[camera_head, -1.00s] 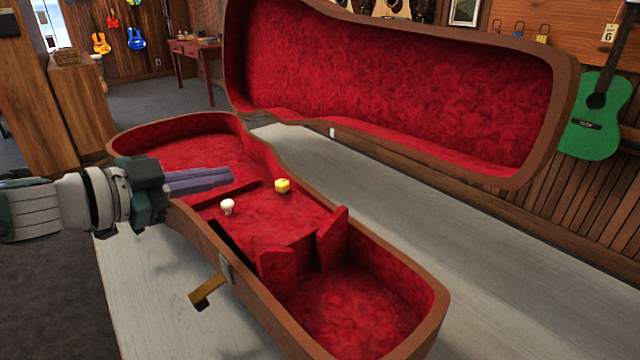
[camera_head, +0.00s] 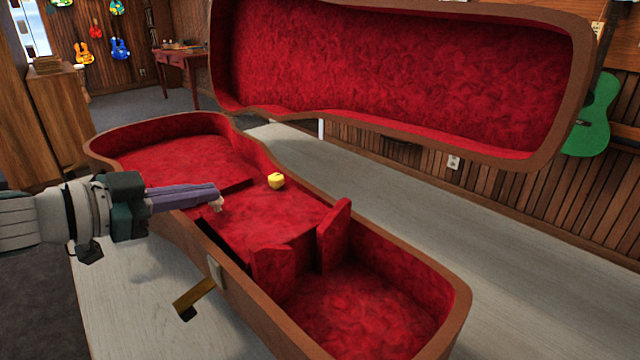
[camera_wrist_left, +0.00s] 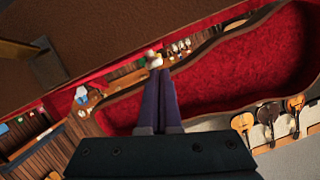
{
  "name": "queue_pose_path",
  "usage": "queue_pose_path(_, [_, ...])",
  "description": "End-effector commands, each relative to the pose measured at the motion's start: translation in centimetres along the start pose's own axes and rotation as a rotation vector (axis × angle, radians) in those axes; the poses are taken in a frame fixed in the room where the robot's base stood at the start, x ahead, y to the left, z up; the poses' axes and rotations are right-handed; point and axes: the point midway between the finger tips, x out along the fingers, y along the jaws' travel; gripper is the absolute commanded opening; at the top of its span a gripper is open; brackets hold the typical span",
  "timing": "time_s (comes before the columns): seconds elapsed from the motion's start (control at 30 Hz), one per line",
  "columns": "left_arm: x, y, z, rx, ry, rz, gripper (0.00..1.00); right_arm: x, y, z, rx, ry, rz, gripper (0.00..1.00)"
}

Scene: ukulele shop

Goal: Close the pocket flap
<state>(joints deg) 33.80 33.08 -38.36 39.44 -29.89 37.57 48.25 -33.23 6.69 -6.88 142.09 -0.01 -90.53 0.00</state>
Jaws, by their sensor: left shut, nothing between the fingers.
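The red-lined brown instrument case (camera_head: 255,305) lies open on a pale bench. Inside it, a red pocket flap panel (camera_head: 270,222) lies in the middle, with dark gaps along its left end and front side; I cannot tell how far it stands open. The gripper's purple fingers are shut and empty, with the tips at the knob; contact is unclear. They also show in the left wrist view (camera_wrist_left: 160,78), with a pale knob at their tips. My right gripper is not in view.
Two upright red pieces (camera_head: 334,235) stand right of the panel. The case lid (camera_head: 400,75) stands open behind. A brass latch (camera_head: 195,298) hangs at the front. The bench (camera_head: 520,270) is clear at right.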

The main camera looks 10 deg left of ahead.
Motion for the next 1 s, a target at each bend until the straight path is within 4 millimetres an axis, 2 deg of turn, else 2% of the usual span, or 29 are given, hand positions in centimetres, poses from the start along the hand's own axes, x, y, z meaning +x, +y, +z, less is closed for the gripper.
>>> queue_pose_path(0.37, [-0.1,-0.1,-0.2,0.001,0.000,0.000,0.00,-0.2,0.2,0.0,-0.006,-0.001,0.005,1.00])
queue_pose_path(0.47, [-0.4,-0.3,-1.1,0.000,0.000,-0.001,0.00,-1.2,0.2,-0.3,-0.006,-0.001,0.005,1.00])
queue_pose_path(0.67, [-1.5,-1.2,-4.4,-0.001,0.000,-0.002,0.00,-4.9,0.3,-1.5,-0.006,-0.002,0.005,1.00])
queue_pose_path(0.7, [-1.9,-1.4,-5.0,-0.001,-0.002,-0.002,0.00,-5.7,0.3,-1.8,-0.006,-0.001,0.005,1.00])
queue_pose_path(0.73, [-3.0,-1.2,-4.2,-0.001,-0.008,-0.002,0.00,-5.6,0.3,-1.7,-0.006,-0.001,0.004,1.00])
queue_pose_path(0.9, [-7.2,-1.4,-3.8,0.001,-0.007,-0.001,0.00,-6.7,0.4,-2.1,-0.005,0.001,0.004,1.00])
queue_pose_path(1.0, [-9.1,-1.5,-3.7,0.001,-0.005,-0.001,0.00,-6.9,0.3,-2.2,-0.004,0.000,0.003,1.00])
